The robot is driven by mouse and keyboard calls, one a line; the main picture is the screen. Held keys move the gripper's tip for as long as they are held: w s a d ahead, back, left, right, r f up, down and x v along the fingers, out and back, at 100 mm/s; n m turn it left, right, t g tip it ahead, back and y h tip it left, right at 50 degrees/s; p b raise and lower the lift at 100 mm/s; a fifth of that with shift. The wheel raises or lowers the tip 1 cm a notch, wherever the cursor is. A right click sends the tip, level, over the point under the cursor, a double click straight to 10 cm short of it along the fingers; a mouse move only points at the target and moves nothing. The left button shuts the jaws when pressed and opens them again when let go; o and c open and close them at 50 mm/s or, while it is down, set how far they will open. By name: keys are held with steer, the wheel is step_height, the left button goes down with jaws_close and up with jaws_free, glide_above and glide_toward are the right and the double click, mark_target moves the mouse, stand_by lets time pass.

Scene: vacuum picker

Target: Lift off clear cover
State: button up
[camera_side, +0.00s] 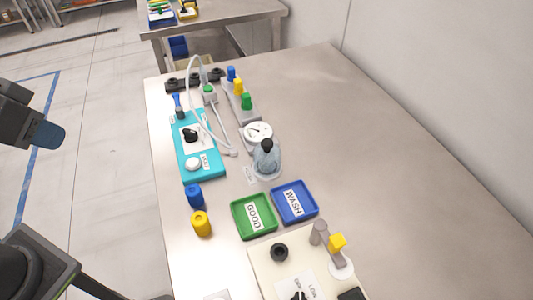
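The clear cover (267,164) is a see-through dome with a black knob on top. It stands upright on the steel table, just right of the teal board and behind the blue tray. Something pale shows faintly through it, but I cannot tell what is inside. Nothing touches its knob. Dark parts of my arm show at the left edge, beside the table and well away from the cover. No gripper fingers can be made out in this view.
A teal board (200,170) with a hose lies left of the cover, and a round white gauge (257,131) stands close behind it. A green GOOD tray (235,223) and blue WASH tray (301,214) lie in front. The table's right side (380,190) is clear.

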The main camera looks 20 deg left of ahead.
steer(key=o, duration=1.3)
steer(key=w+d+r+n+g, duration=0.1)
steer(key=w+d+r+n, duration=0.25)
steer(key=w, duration=0.45)
steer(key=n+g, duration=0.5)
steer(key=n, duration=0.5)
glide_above(267, 152)
step_height(267, 152, down, 10)
steer(key=f, duration=1.3)
steer(key=shift+w+a+f, duration=0.15)
steer(key=shift+w+f, duration=0.1)
steer(key=shift+w, duration=0.1)
